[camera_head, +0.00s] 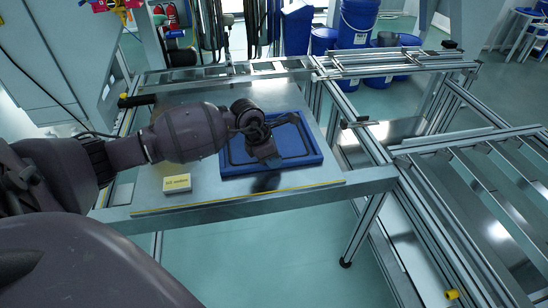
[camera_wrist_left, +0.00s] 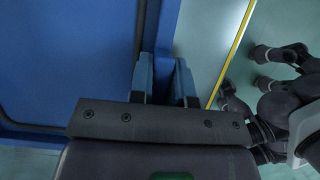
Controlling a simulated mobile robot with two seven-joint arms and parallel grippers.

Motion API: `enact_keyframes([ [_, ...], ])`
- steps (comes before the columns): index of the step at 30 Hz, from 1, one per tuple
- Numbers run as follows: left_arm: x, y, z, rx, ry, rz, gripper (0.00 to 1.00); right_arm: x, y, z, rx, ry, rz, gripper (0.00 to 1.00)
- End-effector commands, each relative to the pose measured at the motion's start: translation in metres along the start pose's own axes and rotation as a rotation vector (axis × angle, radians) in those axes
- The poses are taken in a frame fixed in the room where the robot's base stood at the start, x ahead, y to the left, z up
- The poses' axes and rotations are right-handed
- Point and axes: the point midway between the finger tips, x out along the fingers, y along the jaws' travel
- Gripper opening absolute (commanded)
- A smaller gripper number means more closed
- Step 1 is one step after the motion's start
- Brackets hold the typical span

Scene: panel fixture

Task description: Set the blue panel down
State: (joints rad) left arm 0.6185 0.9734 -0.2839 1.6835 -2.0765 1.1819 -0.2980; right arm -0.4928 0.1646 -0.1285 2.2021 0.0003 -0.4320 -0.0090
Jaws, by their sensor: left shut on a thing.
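The blue panel (camera_head: 307,160) has a dark line inset around its face and lies flat or nearly flat over the metal table (camera_head: 220,197). I cannot tell whether it touches the table. My left gripper (camera_head: 268,158) is at the panel's near edge, with the arm coming in from the left. In the left wrist view, the two fingers of my left gripper (camera_wrist_left: 165,80) are shut on the edge of the blue panel (camera_wrist_left: 70,65), which fills the left side. My right gripper is not in view.
A small yellow-topped box (camera_head: 177,183) sits on the table left of the panel. A yellow strip (camera_head: 240,198) runs along the table's front edge. An aluminium frame (camera_head: 400,190) stands to the right. Blue bins (camera_head: 357,22) stand behind.

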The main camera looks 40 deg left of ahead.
Motion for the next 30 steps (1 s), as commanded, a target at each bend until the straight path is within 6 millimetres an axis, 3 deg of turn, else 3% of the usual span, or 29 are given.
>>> enact_keyframes([
  [6, 0.0, 0.001, 0.001, 0.002, -0.003, 0.003, 0.0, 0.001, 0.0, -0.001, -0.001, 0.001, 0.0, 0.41],
  [7, 0.001, 0.0, 0.0, 0.0, 0.0, 0.0, 0.19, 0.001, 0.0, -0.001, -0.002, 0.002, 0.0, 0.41],
  [12, 0.001, 0.0, 0.0, 0.0, -0.001, 0.001, 0.43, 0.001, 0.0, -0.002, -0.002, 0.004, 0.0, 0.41],
  [22, -0.003, 0.0, 0.002, 0.001, -0.003, 0.001, 0.43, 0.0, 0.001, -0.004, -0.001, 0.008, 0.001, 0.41],
  [30, -0.046, 0.001, 0.004, 0.004, -0.007, 0.008, 0.43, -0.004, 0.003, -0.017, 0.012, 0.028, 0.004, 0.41],
])
